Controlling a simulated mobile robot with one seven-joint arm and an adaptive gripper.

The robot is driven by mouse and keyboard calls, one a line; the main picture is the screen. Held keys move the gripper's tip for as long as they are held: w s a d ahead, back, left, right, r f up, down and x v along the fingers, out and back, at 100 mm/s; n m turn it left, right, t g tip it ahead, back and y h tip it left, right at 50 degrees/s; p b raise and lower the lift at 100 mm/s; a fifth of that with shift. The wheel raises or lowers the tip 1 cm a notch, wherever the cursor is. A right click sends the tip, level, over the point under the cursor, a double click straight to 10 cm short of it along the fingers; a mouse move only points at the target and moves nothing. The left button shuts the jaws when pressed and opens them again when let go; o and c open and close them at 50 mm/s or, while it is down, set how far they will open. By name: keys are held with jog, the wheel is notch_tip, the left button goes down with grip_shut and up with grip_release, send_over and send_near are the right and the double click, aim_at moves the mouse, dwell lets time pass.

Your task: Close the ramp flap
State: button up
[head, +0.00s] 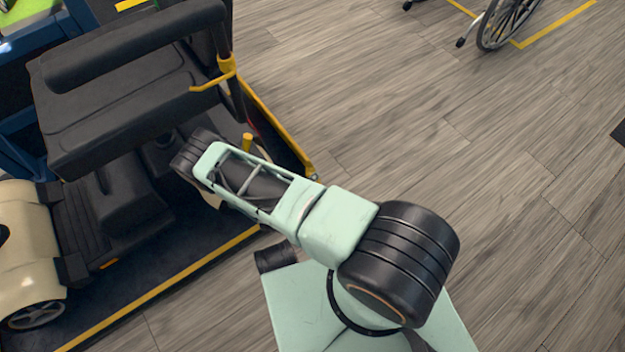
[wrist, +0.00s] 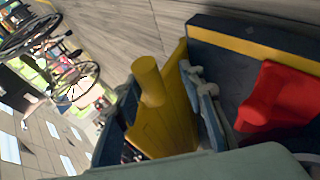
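The ramp flap appears to be the yellow-edged panel (head: 277,128) at the right side of the dark platform in the head view. A short yellow post (head: 247,142) stands beside it. In the wrist view a thick yellow cylinder (wrist: 149,80) rises close in front of the camera, against a yellow panel (wrist: 170,122). My arm reaches from the lower right toward the post, and its links hide my gripper in the head view. Grey-blue linkage parts lie near the yellow panel in the wrist view.
A black-seated scooter (head: 125,85) stands on the dark platform (head: 150,272), close left of my arm. A cream body (head: 25,240) with a wheel is at the far left. A wheelchair (head: 505,20) stands at the top right.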

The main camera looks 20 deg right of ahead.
jog(key=shift+o, duration=1.2)
jog(key=shift+s+a+f, duration=0.2)
jog(key=shift+a+f, duration=0.1)
jog(key=shift+a, duration=0.2)
jog(key=shift+r, duration=0.15)
notch_tip(320, 180, up, 10)
jog(key=shift+d, duration=0.3)
jog(key=shift+w+r, duration=0.1)
jog(key=shift+w, duration=0.05)
